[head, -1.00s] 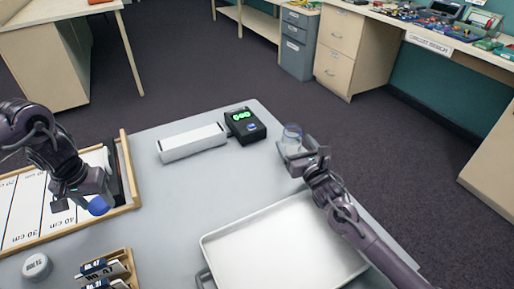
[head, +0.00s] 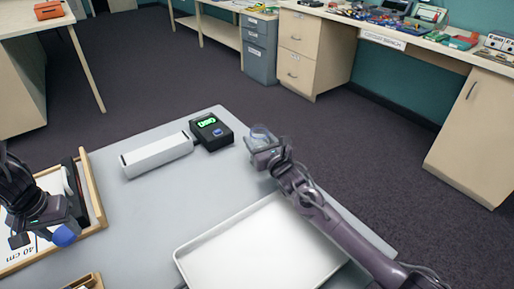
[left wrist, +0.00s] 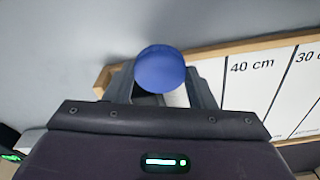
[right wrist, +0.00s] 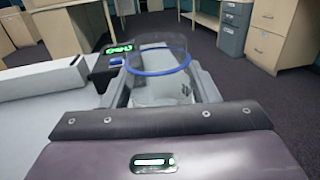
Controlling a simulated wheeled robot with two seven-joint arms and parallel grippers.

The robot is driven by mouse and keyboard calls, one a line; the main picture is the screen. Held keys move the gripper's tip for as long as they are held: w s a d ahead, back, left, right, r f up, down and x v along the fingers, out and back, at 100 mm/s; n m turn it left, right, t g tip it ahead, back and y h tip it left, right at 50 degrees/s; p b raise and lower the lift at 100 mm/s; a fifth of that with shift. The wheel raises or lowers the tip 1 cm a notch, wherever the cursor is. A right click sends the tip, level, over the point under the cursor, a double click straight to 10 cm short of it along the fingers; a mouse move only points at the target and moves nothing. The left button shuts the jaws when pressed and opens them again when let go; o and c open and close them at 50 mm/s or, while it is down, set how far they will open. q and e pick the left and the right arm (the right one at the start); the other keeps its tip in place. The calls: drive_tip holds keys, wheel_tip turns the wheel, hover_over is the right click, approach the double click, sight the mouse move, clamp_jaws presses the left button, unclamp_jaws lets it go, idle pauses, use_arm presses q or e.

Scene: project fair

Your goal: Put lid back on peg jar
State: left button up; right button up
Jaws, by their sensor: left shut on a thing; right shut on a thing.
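The blue lid (head: 64,236) is held in my left gripper (head: 50,226), above the wooden-framed board at the left. In the left wrist view the round blue lid (left wrist: 160,69) sits between the shut fingers. The clear peg jar (head: 259,135) is in my right gripper (head: 262,148) by the table's far right edge. In the right wrist view the jar (right wrist: 158,60) is between the fingers, with a blue ring round its open top. I cannot tell whether the jar touches the table. Lid and jar are far apart.
A black box with a green display (head: 211,131) and a long white block (head: 157,155) stand on the grey table (head: 180,185) between the grippers. A white tray (head: 185,252) lies in front. The wooden-framed board (head: 95,190) is at the left.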

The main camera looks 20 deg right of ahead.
drive_tip(key=shift+r, duration=0.1)
use_arm(q)
drive_tip(key=shift+r, duration=0.2)
use_arm(e)
wheel_tip(320, 180, up, 20)
idle(0.5)
